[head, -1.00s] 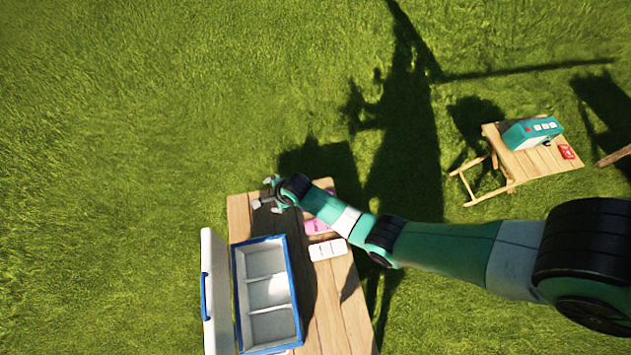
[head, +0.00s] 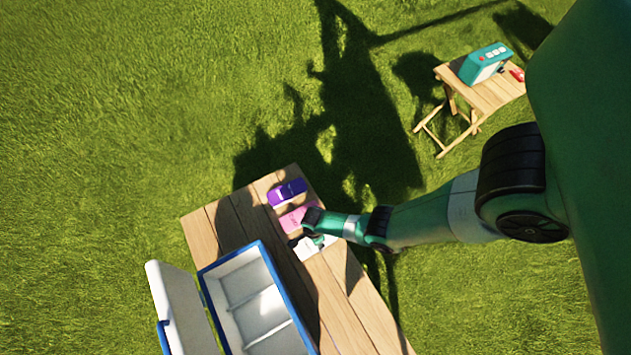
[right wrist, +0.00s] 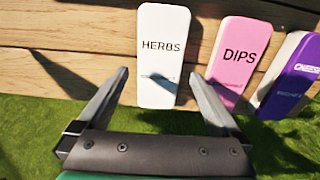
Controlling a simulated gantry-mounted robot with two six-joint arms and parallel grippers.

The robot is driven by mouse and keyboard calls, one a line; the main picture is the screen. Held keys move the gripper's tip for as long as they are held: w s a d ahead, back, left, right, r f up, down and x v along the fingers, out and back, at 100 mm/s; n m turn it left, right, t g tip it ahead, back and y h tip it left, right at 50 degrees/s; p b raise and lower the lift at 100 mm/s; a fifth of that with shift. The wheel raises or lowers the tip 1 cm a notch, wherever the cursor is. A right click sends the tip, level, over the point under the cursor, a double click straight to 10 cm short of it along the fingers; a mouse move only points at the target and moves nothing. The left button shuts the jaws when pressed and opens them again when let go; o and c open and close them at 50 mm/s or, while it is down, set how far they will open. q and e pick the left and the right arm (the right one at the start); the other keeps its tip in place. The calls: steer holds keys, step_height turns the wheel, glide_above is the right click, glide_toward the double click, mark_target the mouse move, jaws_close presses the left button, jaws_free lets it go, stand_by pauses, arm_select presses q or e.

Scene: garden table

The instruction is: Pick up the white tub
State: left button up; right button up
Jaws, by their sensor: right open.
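The white tub (right wrist: 161,72), lettered "HERBS", lies on the wooden table in the right wrist view. In the head view the white tub (head: 311,250) is partly hidden under my right gripper (head: 306,240). My right gripper (right wrist: 157,105) is open in the right wrist view, its two fingers spread on either side of the tub's near end. I cannot tell whether the fingers touch it. Nothing is held. My left gripper is not in view.
A pink tub (head: 297,218) lettered "DIPS" (right wrist: 234,60) and a purple tub (head: 287,192) lie beside the white one. An open blue-and-white cooler (head: 250,300) stands on the table (head: 230,228). A small folding table (head: 490,95) with a teal box (head: 484,63) stands apart.

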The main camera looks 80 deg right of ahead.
steer(key=f+b, duration=0.1)
steer(key=f, duration=0.1)
steer(key=f+b, duration=0.4)
steer(key=shift+s+d+f, duration=0.1)
steer(key=shift+s+d, duration=0.05)
steer(key=shift+s, duration=0.15)
steer(key=shift+r, duration=0.2)
steer(key=shift+c, duration=0.3)
steer(key=c, duration=1.2)
